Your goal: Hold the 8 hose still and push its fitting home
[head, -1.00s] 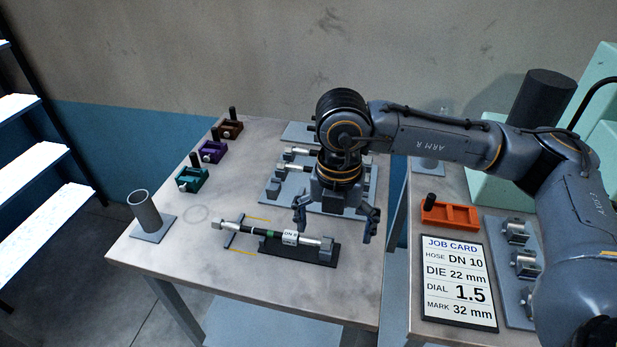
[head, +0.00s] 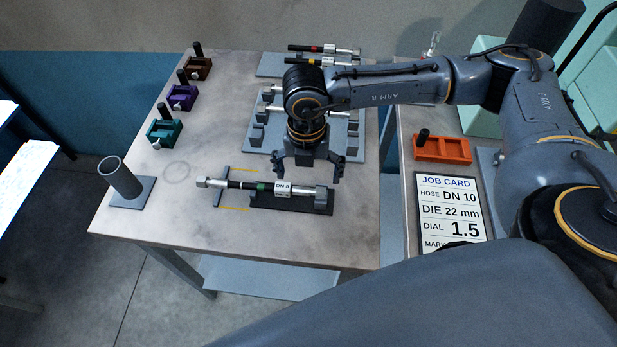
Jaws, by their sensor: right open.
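The hose marked DN 8 (head: 283,188) lies on a low black cradle (head: 285,204) near the front of the left bench. It has a green band and a black stretch, with a silver fitting (head: 206,183) at its left end. Its right end sits at a grey block (head: 322,194) on the cradle. My right gripper (head: 307,172) is open and empty, pointing down. Its fingers appear above or just behind the right half of the hose; I cannot tell how high. My left gripper is not in view.
More hoses (head: 325,63) rest on grey racks behind. Brown, purple and teal die holders (head: 164,133) line the bench's left side, with an upright grey tube (head: 121,177) in front. A job card (head: 450,208) and orange tray (head: 441,149) occupy the right bench.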

